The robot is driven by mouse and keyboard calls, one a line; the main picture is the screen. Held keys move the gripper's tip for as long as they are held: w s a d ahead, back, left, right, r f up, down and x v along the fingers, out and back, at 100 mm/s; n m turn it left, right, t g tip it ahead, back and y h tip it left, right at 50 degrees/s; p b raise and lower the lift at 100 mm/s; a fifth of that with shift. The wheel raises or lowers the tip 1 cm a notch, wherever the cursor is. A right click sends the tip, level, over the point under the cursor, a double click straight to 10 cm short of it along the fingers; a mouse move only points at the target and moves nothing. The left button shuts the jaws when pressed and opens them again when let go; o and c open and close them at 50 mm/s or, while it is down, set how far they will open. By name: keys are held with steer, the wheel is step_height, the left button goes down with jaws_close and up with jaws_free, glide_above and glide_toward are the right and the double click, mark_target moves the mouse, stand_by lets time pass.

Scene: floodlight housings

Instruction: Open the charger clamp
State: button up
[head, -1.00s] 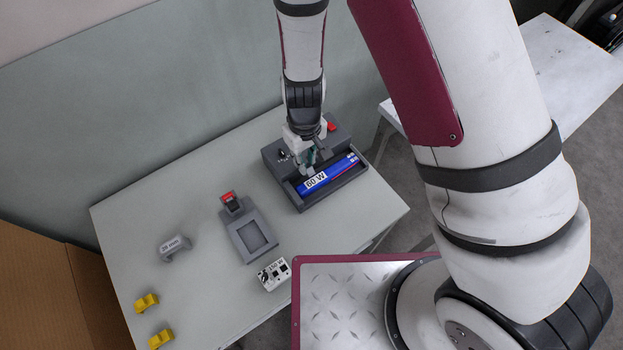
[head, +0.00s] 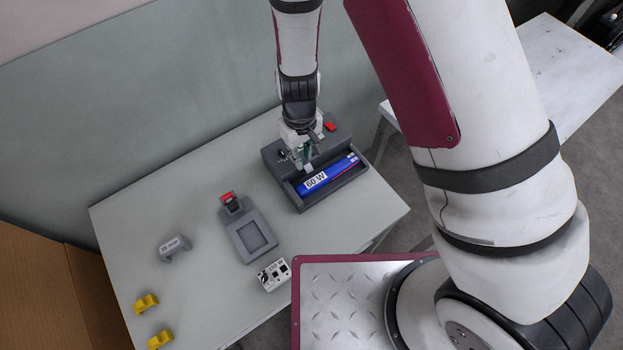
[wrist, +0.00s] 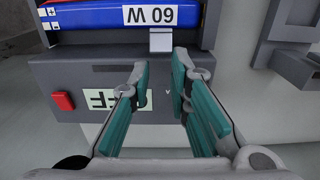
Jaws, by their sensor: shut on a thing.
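The dark grey charger (head: 340,141) stands at the table's back right. It also fills the upper wrist view (wrist: 80,75). A blue battery pack (head: 335,174) marked 60 W lies in its trough; the label is upside down in the wrist view (wrist: 150,14). The charger clamp, a light grey tab (wrist: 161,39), is at the trough's edge beside the battery. My gripper (head: 303,166) is over the charger, with teal fingers on either side of the tab's near end in the wrist view (wrist: 160,65). It is shut on the clamp; the exact contact is hard to see.
A red button (wrist: 63,101) and an OFF label (wrist: 118,100) are on the charger. A grey cradle (head: 238,239) with a red-topped clamp, a white box (head: 273,275), a grey bracket (head: 174,248) and two yellow pieces (head: 146,304) stand left on the table (head: 200,290).

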steer(key=shift+w, duration=0.35)
steer(key=shift+w+a, duration=0.15)
steer(key=shift+w, duration=0.1)
stand_by(0.3)
steer(key=o, duration=0.4)
steer(key=shift+s, duration=0.1)
